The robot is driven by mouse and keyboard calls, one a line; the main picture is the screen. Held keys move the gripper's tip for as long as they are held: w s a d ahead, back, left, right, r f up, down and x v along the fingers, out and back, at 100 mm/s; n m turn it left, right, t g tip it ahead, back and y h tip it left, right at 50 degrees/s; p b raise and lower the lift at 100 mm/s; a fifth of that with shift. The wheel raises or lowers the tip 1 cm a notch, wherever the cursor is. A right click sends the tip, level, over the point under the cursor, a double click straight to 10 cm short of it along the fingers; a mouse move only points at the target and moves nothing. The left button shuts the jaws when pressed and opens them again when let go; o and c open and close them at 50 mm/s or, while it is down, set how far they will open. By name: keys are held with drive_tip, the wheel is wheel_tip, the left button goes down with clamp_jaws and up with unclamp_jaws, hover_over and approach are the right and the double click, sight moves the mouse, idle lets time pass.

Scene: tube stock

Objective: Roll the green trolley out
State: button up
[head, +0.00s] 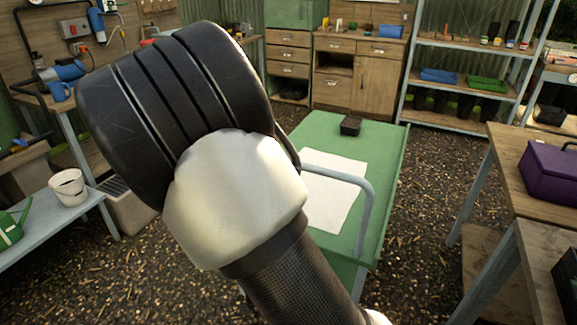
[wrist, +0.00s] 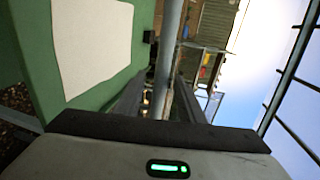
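The green trolley (head: 385,185) stands in the middle of the head view, partly hidden behind my arm. A grey tubular handle (head: 366,215) rises at its near end. A white sheet (head: 335,190) and a small dark pot (head: 350,125) are on its top. In the wrist view the green top (wrist: 30,60) and sheet (wrist: 90,45) lie at left. My gripper (wrist: 157,95) shows there with its fingers apart. The grey handle bar (wrist: 169,45) runs between or just beyond them, with gaps on the sides. The head view hides my fingers behind the arm.
A wooden table (head: 510,150) with a purple box (head: 550,172) stands close at right. A grey bench (head: 40,230) with a white bucket (head: 68,187) is at left. Drawer cabinets (head: 360,75) and shelving (head: 465,50) stand behind. Bare chip-covered floor (head: 425,190) lies right of the trolley.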

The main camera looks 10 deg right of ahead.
drive_tip(key=shift+x, duration=0.95)
drive_tip(key=shift+c, duration=0.2)
clamp_jaws()
